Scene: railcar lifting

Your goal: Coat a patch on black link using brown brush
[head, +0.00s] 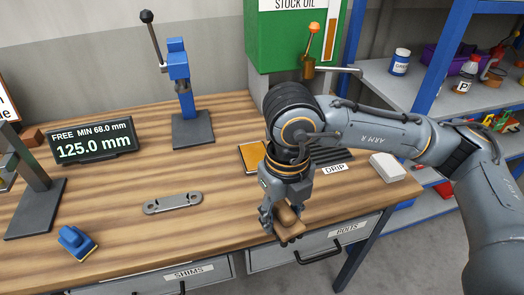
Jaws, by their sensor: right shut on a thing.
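My right gripper (282,222) is shut on a brown brush (290,215), just above the front edge of the workbench. The fingers cover much of the brush, and its bristles cannot be made out. A flat link (172,203) with rounded ends lies on the bench to the left of the gripper, apart from it. My left gripper is not in view.
A blue brush (77,242) lies at the front left. A white block (387,167) is at right. Bench around the link is clear.

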